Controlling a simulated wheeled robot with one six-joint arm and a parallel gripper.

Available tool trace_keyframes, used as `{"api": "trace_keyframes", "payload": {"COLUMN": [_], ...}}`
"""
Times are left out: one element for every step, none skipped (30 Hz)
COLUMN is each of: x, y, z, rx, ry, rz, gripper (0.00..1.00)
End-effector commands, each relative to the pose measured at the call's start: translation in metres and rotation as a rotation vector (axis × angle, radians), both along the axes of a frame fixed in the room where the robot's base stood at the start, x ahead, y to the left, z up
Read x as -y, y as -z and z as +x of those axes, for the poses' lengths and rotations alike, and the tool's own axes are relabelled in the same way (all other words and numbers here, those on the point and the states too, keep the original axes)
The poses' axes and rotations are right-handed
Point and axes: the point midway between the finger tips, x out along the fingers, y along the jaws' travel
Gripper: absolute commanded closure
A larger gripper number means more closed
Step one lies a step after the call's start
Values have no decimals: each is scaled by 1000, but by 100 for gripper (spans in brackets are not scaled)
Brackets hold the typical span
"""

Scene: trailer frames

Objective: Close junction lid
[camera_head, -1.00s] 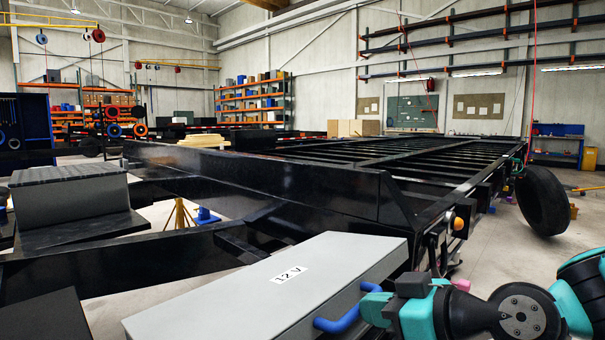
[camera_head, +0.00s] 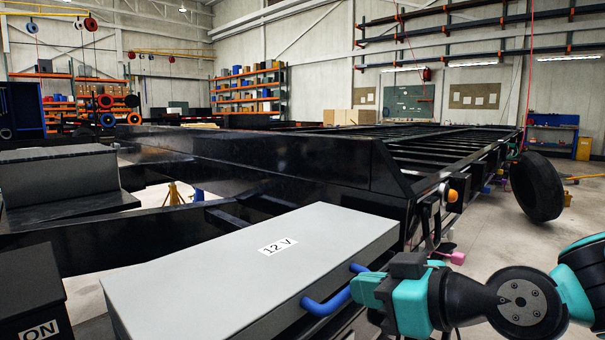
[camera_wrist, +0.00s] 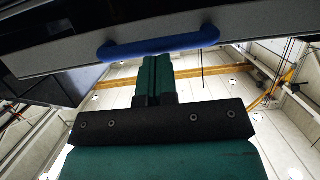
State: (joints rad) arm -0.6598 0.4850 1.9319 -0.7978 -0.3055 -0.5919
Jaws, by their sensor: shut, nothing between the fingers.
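The grey junction lid (camera_head: 245,265) with a "12 V" label lies at the lower middle of the head view, its top looking nearly flat. I cannot tell whether a gap remains under it. A blue bar handle (camera_head: 325,303) is on its right-hand side; it also shows in the wrist view (camera_wrist: 158,45), below the grey edge. My gripper (camera_head: 357,288) is at the handle's right end, with its teal fingers shut and empty. In the wrist view my fingertips (camera_wrist: 155,62) point up at the middle of the handle, very close; contact is unclear.
A black box marked "ON" (camera_head: 28,300) stands at the lower left. Black trailer frame beams (camera_head: 270,160) run behind the lid. An orange lamp (camera_head: 452,195) and a tyre (camera_head: 537,187) are to the right. Open floor (camera_head: 500,235) lies at the right.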

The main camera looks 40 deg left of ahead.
Motion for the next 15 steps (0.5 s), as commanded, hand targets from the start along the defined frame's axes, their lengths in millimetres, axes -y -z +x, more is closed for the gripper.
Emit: {"api": "trace_keyframes", "payload": {"x": [4, 6, 9, 11, 16, 28, 35, 43, 52, 59, 65, 74, 79, 84, 90], "y": [-10, -15, -23, -29, -31, -29, -30, -32, -33, -35, -36, -37, -39, -39, -41], "z": [-1, -2, -3, -5, -5, -5, -6, -7, -8, -9, -10, -10, -11, -12, -12], "rx": [1, 0, 1, 0, -1, -2, -4, -3, -4, -3, -3, -4, -3, -4, -3], "ry": [0, -2, -6, -9, -9, -6, -5, -4, -5, -5, -5, -4, -4, -5, -5], "rz": [0, 0, 1, 0, -2, -4, -4, -3, -4, -5, -3, -4, -4, -4, -4], "gripper": [100, 100, 100, 100, 100, 100, 100, 100, 100, 100, 100, 100, 100, 100, 100]}}
